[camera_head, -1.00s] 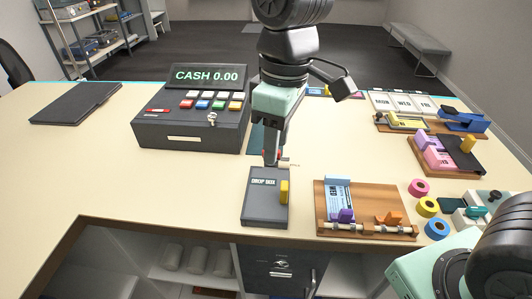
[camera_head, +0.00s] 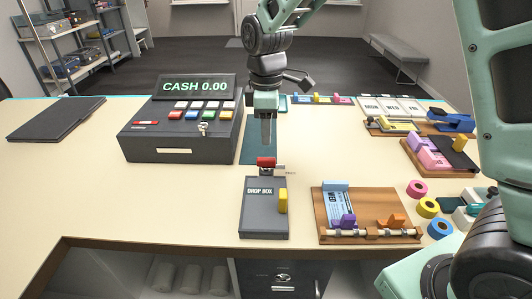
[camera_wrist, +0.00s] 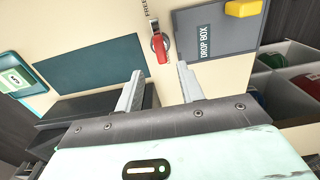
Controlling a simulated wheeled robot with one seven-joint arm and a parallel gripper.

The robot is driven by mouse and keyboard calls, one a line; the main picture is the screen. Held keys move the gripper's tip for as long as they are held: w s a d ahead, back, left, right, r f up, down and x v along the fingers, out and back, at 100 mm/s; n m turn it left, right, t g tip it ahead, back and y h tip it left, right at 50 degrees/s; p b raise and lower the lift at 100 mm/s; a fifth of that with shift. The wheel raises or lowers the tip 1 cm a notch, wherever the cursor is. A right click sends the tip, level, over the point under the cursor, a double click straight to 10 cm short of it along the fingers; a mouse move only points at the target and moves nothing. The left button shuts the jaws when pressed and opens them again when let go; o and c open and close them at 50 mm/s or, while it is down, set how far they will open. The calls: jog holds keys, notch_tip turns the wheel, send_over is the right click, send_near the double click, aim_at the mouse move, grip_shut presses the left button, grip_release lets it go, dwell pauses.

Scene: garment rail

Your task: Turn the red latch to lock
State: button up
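The red latch (camera_head: 266,163) sits on the counter just behind the grey drop box (camera_head: 264,215). In the wrist view the red latch (camera_wrist: 160,48) is a short red handle on a pale round base, with a "FREE" label beside it. My gripper (camera_head: 266,143) is above and slightly behind the latch in the head view. In the wrist view my gripper (camera_wrist: 158,78) has its two fingers apart, with nothing between them; the latch lies beyond the fingertips, in line with the gap. The gripper does not appear to touch it.
A cash register (camera_head: 181,133) stands to the left, and a dark green mat (camera_head: 258,115) lies behind the latch. A wooden board (camera_head: 367,214) with a blue ticket and clips is at the right. Tape rolls (camera_head: 428,208) lie further right. The counter left of the drop box is clear.

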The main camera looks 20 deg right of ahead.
aim_at(266, 159)
notch_tip(266, 159, down, 8)
jog(key=shift+f+p, duration=0.1)
jog(key=shift+p, duration=0.25)
grip_shut()
